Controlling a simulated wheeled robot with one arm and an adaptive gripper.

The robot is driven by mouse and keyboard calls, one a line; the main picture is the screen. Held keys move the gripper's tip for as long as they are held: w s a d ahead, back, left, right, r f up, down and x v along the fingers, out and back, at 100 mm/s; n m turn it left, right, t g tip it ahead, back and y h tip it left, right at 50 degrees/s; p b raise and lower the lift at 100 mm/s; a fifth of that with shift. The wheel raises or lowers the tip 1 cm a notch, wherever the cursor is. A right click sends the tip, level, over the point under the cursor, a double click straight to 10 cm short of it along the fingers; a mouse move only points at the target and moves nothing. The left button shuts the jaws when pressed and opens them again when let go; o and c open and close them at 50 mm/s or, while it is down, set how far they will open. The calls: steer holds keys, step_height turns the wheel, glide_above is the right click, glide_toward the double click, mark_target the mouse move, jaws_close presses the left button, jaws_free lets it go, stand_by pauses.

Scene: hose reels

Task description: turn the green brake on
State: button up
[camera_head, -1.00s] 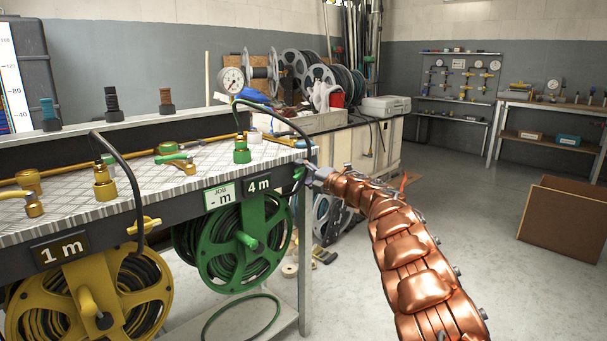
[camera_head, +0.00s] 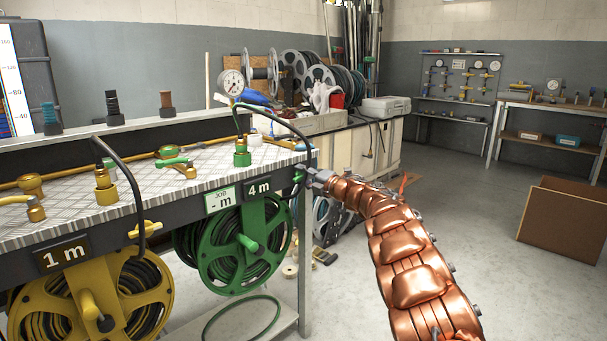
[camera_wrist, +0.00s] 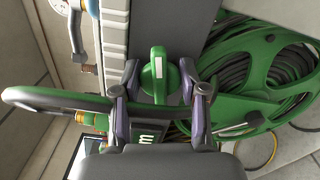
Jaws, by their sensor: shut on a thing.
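The green brake (camera_wrist: 155,75) is a rounded green handle with a white stripe. It sits on the dark front rail near the right end of the bench, beside the "4 m" plate. In the head view only a small green part of the brake (camera_head: 299,174) shows. My gripper (camera_wrist: 160,90) has a finger on each side of the brake and is shut on it. In the head view my gripper (camera_head: 314,178) is at the bench's right end, partly hidden by my arm. The green hose reel (camera_head: 225,248) hangs below and to the left.
A dark hose (camera_wrist: 60,100) arches close by my gripper. The yellow reel (camera_head: 125,290) and its yellow brake (camera_head: 146,229) are farther left. Brass fittings lie on the metal bench top (camera_head: 130,190). The floor to the right is clear up to a brown board (camera_head: 570,220).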

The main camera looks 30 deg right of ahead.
steer(key=m+p, duration=0.1)
steer(key=p, duration=0.1)
steer(key=shift+r+m+p, duration=0.2)
steer(key=shift+m+p, duration=0.2)
steer(key=shift+f+m+p, duration=0.25)
steer(key=shift+m+p, duration=0.35)
steer(key=o, duration=1.1)
steer(key=v, duration=1.2)
